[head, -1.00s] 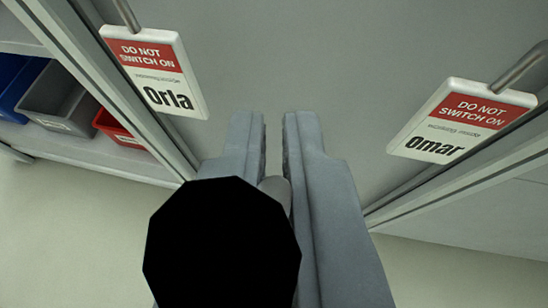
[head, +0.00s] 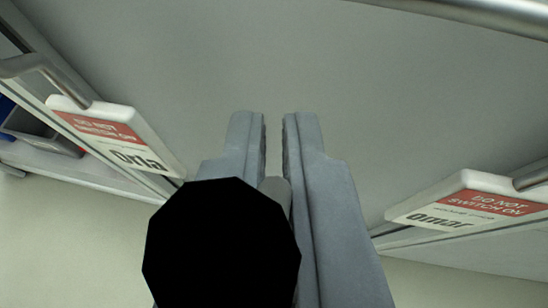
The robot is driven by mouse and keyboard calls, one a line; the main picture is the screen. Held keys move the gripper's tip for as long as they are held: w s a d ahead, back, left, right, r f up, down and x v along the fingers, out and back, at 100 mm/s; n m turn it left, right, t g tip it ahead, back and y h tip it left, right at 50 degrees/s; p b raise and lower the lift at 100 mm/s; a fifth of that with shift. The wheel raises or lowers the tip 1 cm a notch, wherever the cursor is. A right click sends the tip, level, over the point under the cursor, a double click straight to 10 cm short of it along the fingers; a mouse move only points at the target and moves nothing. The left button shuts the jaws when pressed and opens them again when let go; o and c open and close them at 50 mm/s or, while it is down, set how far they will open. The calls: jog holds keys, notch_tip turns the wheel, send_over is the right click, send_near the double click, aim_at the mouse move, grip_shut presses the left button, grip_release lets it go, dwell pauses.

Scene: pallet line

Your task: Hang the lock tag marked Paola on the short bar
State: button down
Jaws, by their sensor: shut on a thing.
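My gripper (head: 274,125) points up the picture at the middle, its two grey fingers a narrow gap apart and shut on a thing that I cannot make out. A black many-sided shape (head: 222,245) covers the lower part of the fingers. No tag with the name Paola shows. A steel bar (head: 465,12) crosses the upper right corner, ahead of my gripper and apart from it; its full length is out of view.
The tag marked Orla (head: 118,135) hangs from a bent steel rod (head: 62,72) at left. The tag marked Omar (head: 470,203) hangs from another rod (head: 533,178) at right. A grey panel (head: 300,60) lies between. Bins (head: 40,130) stand on a shelf at far left.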

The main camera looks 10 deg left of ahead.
jog(key=shift+d+x, duration=0.2)
jog(key=shift+x, duration=0.8)
jog(key=shift+d+x, duration=0.15)
jog(key=shift+x, duration=0.85)
jog(key=shift+w+r, duration=0.15)
jog(key=shift+w, duration=0.05)
jog(key=c, duration=1.5)
grip_release()
